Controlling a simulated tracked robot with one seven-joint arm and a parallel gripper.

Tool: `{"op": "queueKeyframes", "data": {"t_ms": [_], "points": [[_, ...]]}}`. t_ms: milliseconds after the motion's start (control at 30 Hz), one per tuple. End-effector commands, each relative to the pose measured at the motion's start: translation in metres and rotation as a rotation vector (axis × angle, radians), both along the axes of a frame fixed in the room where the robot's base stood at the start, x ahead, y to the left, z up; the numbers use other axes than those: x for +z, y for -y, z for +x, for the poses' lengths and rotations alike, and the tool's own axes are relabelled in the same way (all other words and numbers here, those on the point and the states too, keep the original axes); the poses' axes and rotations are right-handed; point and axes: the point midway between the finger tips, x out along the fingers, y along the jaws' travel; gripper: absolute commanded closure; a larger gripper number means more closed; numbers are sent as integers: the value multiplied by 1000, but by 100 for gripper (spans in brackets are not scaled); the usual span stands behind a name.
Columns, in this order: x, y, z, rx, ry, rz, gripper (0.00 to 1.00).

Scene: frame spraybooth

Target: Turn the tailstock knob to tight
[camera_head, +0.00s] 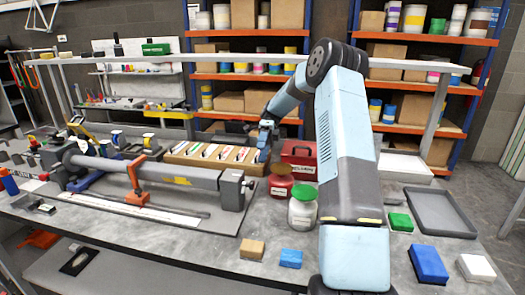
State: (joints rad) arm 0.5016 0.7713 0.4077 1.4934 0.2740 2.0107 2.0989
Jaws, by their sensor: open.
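A long grey tube fixture (190,176) lies across the left part of the bench. A dark grey block, which looks like the tailstock (232,190), stands at its right end. A small dark piece on the block's right side may be the tailstock knob (250,184); its setting is too small to read. My arm rises at the right and bends down toward the back of the bench. My gripper (263,156) is open, behind and above the tailstock and apart from it, near the right end of a wooden tray. Its fingertips are small and partly hard to make out.
The wooden tray (181,160) holds several marked items. A red-brown jar (281,187), a green-lidded jar (302,210) and a red box (299,153) stand right of the tailstock. Small blocks lie in front. A dark empty tray (440,213) is at the right.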

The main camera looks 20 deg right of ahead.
Motion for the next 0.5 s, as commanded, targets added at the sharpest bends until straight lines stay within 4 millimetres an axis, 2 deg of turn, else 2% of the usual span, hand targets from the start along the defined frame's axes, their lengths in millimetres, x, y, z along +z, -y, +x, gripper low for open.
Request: {"op": "queueKeyframes", "data": {"t_ms": [267,500], "points": [[3,-4,-2,22,45,26,42],[17,-22,-16,173,307,184,42]]}}
